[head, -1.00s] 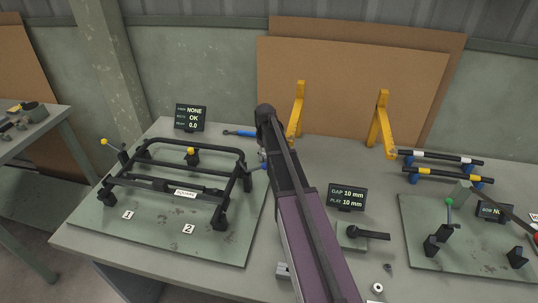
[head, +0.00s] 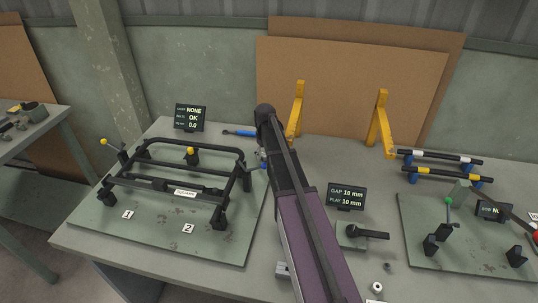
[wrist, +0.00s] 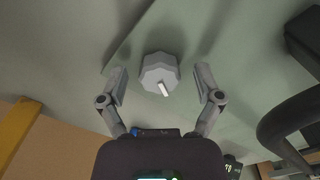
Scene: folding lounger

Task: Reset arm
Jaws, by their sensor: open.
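My gripper (wrist: 160,78) is open in the wrist view, with one grey finger on each side of a grey faceted knob (wrist: 158,68) with a small white bar on it. The fingers show gaps to the knob; I cannot tell the depth between them. In the head view my dark arm crosses the middle of the bench and mostly hides the gripper, which is near the right side of the black folding frame (head: 190,155).
A blue-handled tool (head: 238,133) lies behind the arm. Yellow brackets (head: 297,110) stand at the back before brown panels (head: 350,75). A gap display (head: 346,197) and a black-handled block (head: 352,236) are right of the arm. A second board (head: 470,260) holds small fixtures.

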